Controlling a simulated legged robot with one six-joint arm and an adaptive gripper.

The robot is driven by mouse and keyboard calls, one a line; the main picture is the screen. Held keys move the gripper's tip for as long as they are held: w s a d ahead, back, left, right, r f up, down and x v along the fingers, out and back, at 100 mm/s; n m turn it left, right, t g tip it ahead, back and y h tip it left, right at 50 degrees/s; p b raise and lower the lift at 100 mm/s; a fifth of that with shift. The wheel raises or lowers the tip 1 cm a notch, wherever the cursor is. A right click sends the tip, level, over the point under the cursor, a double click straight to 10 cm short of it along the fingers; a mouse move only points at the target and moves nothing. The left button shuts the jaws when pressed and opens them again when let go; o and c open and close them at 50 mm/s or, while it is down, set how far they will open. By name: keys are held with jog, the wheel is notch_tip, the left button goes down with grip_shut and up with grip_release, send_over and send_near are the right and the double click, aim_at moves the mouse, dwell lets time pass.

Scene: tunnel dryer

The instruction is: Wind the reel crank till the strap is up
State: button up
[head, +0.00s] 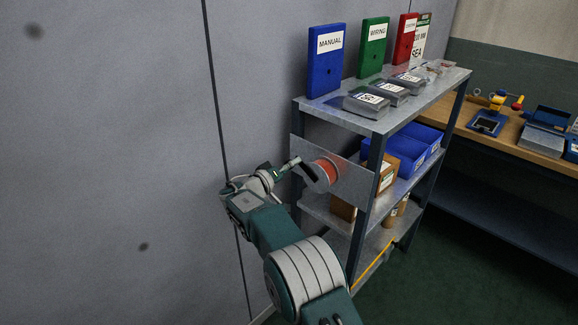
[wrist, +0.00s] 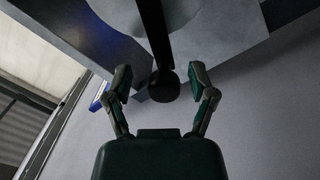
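The reel (head: 326,170), with an orange-red strap wound on it, is mounted on a grey metal plate (head: 352,182) at the end of the shelf. In the wrist view its grey disc (wrist: 195,14) fills the top. The dark crank arm (wrist: 154,38) comes down from the disc and ends in a round dark knob (wrist: 163,88). My gripper (wrist: 162,80) is open, with one finger on each side of the knob and visible gaps to both. In the head view my gripper (head: 280,174) is just left of the reel. A hanging strap end cannot be made out.
The metal shelf (head: 458,78) carries upright blue, green and red binders (head: 325,62) and grey boxes (head: 366,102) on top. Blue bins (head: 405,152) sit below. A grey wall (head: 110,150) stands close on the left. A wooden workbench (head: 480,122) is at the right.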

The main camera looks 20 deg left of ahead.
jog(key=shift+a, duration=0.15)
jog(key=v, duration=1.2)
dwell(0.3)
